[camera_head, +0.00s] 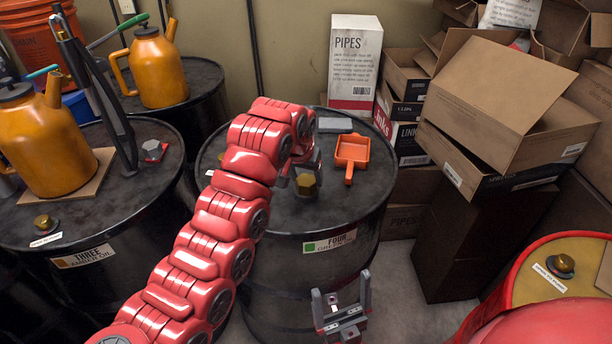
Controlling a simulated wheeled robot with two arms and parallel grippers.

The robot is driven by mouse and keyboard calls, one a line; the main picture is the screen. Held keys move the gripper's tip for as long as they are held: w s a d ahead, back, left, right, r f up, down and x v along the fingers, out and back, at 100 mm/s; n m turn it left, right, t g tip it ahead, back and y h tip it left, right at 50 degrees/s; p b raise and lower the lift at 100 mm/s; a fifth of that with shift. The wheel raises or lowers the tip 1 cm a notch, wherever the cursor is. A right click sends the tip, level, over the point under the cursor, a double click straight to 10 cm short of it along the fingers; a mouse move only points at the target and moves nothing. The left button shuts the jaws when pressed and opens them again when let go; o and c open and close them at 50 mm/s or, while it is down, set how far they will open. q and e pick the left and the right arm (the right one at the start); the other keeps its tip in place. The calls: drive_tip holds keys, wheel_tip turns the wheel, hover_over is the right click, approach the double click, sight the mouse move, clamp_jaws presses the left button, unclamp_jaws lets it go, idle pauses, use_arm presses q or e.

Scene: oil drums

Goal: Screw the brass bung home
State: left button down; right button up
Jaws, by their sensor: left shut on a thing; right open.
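The brass bung (307,187) is a hexagonal brass piece low on the black top of drum four (345,209), left of its middle. My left gripper (300,177) reaches over the drum from the left and is shut on the bung; the arm hides part of the jaws. Whether the bung's thread sits in its hole cannot be seen. My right gripper (341,300) is open and empty, in front of drum four and lower than its top.
An orange scoop-like tray (352,152) and a grey block (335,125) lie on drum four. Drum three (110,215) carries a yellow oil can (40,145) at left. Cardboard boxes (495,95) crowd the right. A yellow-topped drum (580,265) stands lower right.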

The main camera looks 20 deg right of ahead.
use_arm(q)
unclamp_jaws()
drive_tip(key=shift+s, duration=0.1)
